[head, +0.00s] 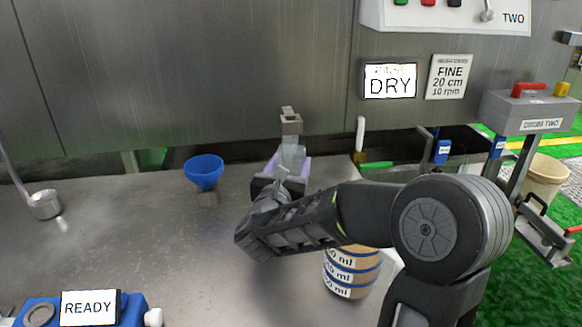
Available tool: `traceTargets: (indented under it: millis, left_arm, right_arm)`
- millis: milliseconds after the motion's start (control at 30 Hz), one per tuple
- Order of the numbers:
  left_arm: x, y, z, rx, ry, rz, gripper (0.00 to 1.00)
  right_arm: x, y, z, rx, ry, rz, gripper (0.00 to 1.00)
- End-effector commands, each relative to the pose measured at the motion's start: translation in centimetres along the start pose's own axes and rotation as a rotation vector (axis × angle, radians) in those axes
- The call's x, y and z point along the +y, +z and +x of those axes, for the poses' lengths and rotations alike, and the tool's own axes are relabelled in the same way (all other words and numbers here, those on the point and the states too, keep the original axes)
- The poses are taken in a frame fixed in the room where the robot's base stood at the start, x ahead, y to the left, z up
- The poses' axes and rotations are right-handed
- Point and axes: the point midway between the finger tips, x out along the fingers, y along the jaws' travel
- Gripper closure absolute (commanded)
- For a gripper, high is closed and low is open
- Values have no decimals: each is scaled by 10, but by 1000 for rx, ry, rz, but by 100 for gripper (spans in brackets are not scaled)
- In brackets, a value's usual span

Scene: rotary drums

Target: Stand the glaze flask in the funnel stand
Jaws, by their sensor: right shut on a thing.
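My right gripper (281,172) reaches in from the right over the steel bench. It is shut on a pale, see-through vessel with a grey squared top (291,125), which looks like the glaze flask. Its lower part is hidden by my gripper and forearm. My left gripper is not in view.
A banded measuring tub (350,272) stands below my right forearm. A ladle (46,204) lies at the far left. A blue device marked READY (90,307) is at the front left. A brush (360,140) stands behind my arm. The bench's left middle is clear.

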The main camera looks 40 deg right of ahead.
Motion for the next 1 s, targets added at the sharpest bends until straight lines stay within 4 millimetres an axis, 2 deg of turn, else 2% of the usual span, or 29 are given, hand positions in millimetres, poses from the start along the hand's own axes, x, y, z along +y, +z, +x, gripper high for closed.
traceTargets:
  millis: [33, 100, 167, 633, 667, 900, 1000]
  left_arm:
    - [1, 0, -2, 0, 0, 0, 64]
    - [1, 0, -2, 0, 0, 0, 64]
    - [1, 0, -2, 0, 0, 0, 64]
    - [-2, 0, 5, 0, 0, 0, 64]
    - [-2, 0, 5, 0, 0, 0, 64]
    - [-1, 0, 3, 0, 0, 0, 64]
    - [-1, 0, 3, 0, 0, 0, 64]
  right_arm:
    - [-1, 1, 9, -2, -3, -1, 93]
    - [0, -11, 8, 3, 0, -4, 93]
    - [0, -14, 8, 1, 0, -3, 93]
    - [0, -19, 8, -1, 0, 0, 93]
    - [0, -19, 8, 0, 0, 0, 41]
    - [0, -18, 7, 0, 0, -1, 22]
    - [0, -18, 7, 0, 0, -1, 20]
